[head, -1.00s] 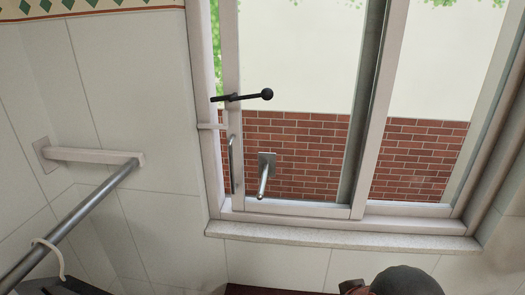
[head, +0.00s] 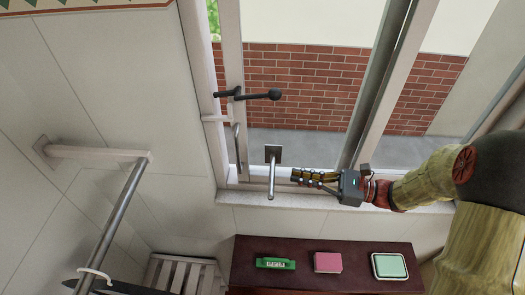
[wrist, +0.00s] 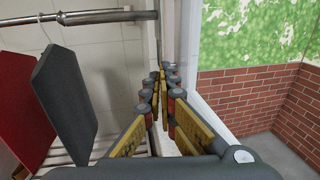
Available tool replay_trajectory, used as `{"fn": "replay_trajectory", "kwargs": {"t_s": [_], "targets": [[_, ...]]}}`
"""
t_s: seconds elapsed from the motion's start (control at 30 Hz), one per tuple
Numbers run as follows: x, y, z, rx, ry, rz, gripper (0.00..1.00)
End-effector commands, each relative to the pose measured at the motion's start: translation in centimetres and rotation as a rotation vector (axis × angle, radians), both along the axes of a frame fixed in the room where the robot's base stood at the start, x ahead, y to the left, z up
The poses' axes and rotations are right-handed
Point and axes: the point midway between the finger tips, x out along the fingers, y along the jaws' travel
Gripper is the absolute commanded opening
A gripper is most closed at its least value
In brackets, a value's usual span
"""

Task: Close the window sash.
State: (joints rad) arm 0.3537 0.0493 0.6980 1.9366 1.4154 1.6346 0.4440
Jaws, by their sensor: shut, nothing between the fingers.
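The white-framed window sash (head: 232,65) stands at the left of the window in the head view. A narrow gap with greenery outside shows between its left upright and the window jamb (head: 197,75). A slim pull handle (head: 237,146) is on the sash's left upright. A black ball-ended lever (head: 262,95) crosses near that upright, and a metal lever (head: 272,172) is near the sash's bottom. My gripper (head: 295,176) is shut and empty, pointing left, just right of the metal lever. In the wrist view its fingers (wrist: 161,70) lie beside a white upright; contact is unclear.
A stone sill (head: 260,200) runs below the window. A dark shelf (head: 340,262) below holds a green item (head: 276,264), a pink block (head: 328,262) and a green-topped box (head: 390,266). A metal rail (head: 118,215) stands out at left; dark and red boards (wrist: 65,90) hang there.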

Motion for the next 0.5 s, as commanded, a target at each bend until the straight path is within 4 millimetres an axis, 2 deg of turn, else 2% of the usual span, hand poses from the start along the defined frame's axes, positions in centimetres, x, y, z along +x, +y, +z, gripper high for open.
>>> {"fn": "replay_trajectory", "kwargs": {"t_s": [0.17,0.5], "targets": [[0.5,0.9,0.1,0.016,0.009,-0.009,0.00],[1.5,6.8,0.1,0.013,0.007,-0.005,0.00]]}}
